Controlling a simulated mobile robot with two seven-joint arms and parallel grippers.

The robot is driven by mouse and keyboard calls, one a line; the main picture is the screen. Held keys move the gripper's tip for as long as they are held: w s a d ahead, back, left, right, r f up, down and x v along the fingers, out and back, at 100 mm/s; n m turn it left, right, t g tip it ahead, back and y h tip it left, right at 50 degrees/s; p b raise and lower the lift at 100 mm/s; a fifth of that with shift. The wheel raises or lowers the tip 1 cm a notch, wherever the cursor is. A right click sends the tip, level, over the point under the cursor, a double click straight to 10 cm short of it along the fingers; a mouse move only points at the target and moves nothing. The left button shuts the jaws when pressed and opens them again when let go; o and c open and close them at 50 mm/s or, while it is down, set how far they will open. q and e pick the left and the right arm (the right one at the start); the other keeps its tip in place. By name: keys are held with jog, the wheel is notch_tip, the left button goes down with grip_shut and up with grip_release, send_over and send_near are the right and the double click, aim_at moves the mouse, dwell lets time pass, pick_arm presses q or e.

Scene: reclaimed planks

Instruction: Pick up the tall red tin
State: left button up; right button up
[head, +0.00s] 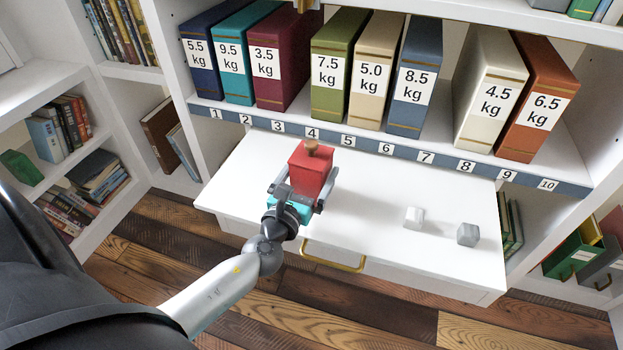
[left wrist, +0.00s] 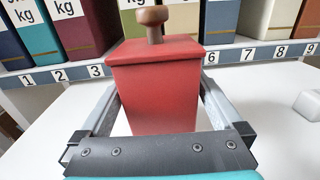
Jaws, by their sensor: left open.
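The tall red tin (head: 309,172) stands upright on the white pull-out shelf, below the numbered strip. It has a brown knob on its lid. My left gripper (head: 304,193) is open, with one finger on each side of the tin. In the left wrist view the tin (left wrist: 155,90) fills the space between the fingers of the gripper (left wrist: 158,105), and a narrow gap shows beside it. The lower part of the tin is hidden behind the gripper body in the left wrist view. My right gripper is not in view.
The white shelf (head: 370,209) has free room to the right of the tin. A white block (head: 414,217) and a grey block (head: 467,234) lie there. Several weight-labelled binders stand behind, above the numbered strip (head: 385,149). A brass handle (head: 333,262) is on the shelf front.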

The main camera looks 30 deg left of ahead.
pick_arm(q)
jog(key=shift+w+a+f, duration=0.1)
jog(key=shift+w+a, duration=0.05)
jog(key=shift+w, duration=0.65)
jog(key=shift+w+a, duration=0.1)
jog(key=shift+w, duration=0.7)
jog(key=shift+c, duration=0.2)
grip_shut()
